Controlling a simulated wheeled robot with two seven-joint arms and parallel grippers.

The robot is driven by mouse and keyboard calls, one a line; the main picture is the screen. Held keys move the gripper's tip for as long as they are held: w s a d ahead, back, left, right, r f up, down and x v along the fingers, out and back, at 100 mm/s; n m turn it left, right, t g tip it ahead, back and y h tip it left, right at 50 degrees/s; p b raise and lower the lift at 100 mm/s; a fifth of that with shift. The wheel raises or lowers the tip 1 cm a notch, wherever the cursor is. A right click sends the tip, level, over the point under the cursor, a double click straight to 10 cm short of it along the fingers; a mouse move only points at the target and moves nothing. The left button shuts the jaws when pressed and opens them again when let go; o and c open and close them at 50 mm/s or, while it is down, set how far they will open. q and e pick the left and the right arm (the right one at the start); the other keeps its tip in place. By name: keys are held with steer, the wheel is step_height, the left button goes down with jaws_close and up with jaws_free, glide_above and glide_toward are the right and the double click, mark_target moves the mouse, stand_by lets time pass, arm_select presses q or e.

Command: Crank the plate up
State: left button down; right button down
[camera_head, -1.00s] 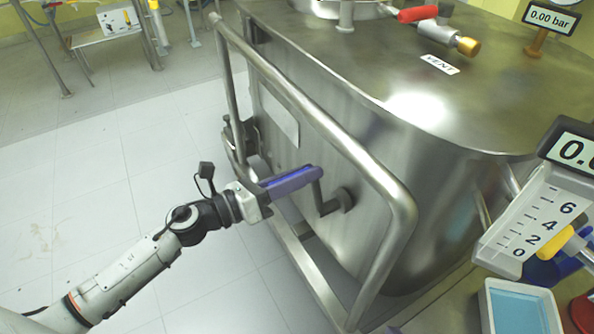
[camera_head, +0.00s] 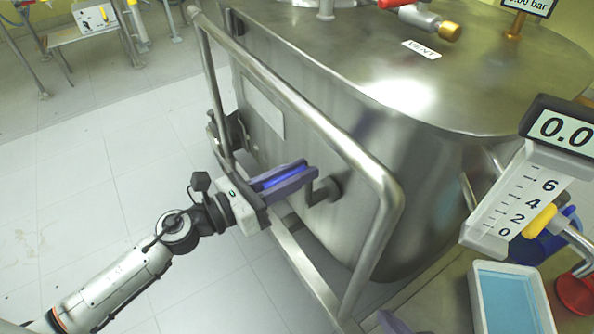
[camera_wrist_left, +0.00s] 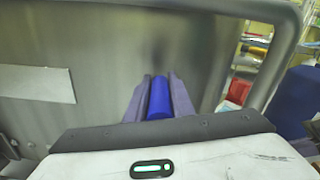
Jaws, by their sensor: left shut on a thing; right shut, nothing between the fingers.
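The crank has a blue handle (camera_head: 280,179), a short dark arm and a hub (camera_head: 325,190) on the side of the steel vessel (camera_head: 350,220). My left gripper (camera_head: 287,178) reaches in from the left with its purple fingers on either side of the handle, shut on it. The left wrist view shows the blue handle (camera_wrist_left: 160,100) between the two fingers. A purple tip at the bottom edge looks like part of my right gripper (camera_head: 392,323); the rest is out of frame. No plate can be clearly made out. A white scale (camera_head: 515,205) marked 0 to 6 stands at the right.
A steel tube frame (camera_head: 345,150) runs around the vessel, close to my left gripper. A display (camera_head: 562,130) reading 0.0 sits above the scale. A tray with blue contents (camera_head: 505,300) and a red object (camera_head: 575,293) are at lower right.

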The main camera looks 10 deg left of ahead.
arm_select(q)
steer(key=shift+s+f, duration=0.1)
steer(key=c, duration=1.6)
jaws_free()
steer(key=shift+o, duration=0.2)
steer(key=b+v, duration=0.1)
steer(key=v, duration=0.9)
steer(key=shift+s, duration=0.1)
